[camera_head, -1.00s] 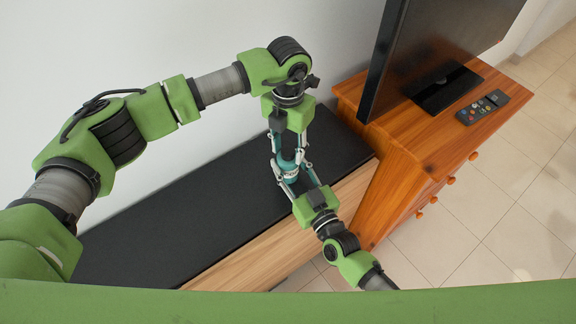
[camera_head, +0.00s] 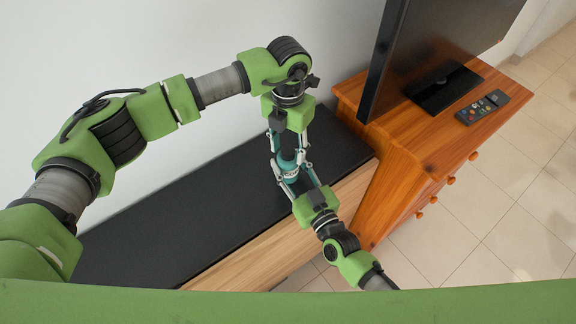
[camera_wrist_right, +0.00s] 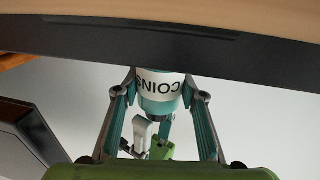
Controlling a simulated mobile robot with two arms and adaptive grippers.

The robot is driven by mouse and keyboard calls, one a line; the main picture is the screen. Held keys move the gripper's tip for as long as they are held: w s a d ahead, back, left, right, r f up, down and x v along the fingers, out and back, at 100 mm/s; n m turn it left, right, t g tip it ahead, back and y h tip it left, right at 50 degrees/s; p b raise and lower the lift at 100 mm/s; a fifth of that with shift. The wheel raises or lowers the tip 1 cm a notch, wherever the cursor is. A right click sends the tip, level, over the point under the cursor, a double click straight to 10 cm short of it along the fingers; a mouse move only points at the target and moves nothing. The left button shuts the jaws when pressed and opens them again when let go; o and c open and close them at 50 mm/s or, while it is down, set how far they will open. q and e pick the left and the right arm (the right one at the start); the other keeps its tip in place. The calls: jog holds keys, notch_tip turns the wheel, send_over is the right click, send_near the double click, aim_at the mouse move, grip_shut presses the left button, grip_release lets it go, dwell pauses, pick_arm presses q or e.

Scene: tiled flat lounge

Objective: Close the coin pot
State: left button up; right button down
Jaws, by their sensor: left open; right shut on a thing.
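The coin pot (camera_head: 288,169) is a small teal pot on the black-topped bench (camera_head: 200,210). In the right wrist view the pot (camera_wrist_right: 160,92) appears inverted, with a white band lettered COINS. My right gripper (camera_head: 289,178) is shut on the pot's sides; its fingers also flank the pot in the wrist view. My left gripper (camera_head: 289,157) points down from above, open, with its fingers around the pot's upper end. Its fingers (camera_wrist_right: 153,133) show beyond that teal end in the wrist view. The grippers hide much of the pot, and I cannot tell how its lid sits.
A wooden cabinet (camera_head: 405,165) stands right of the bench, carrying a television (camera_head: 425,45) and a remote control (camera_head: 482,106). A white wall (camera_head: 150,45) runs behind the bench. The bench's left part is clear. Tiled floor (camera_head: 500,210) lies at right.

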pick_arm(q)
notch_tip(320, 180, up, 12)
dwell(0.5)
pick_arm(e)
jog(key=c, duration=1.2)
grip_release()
jog(key=shift+c, duration=0.2)
jog(key=v, duration=1.2)
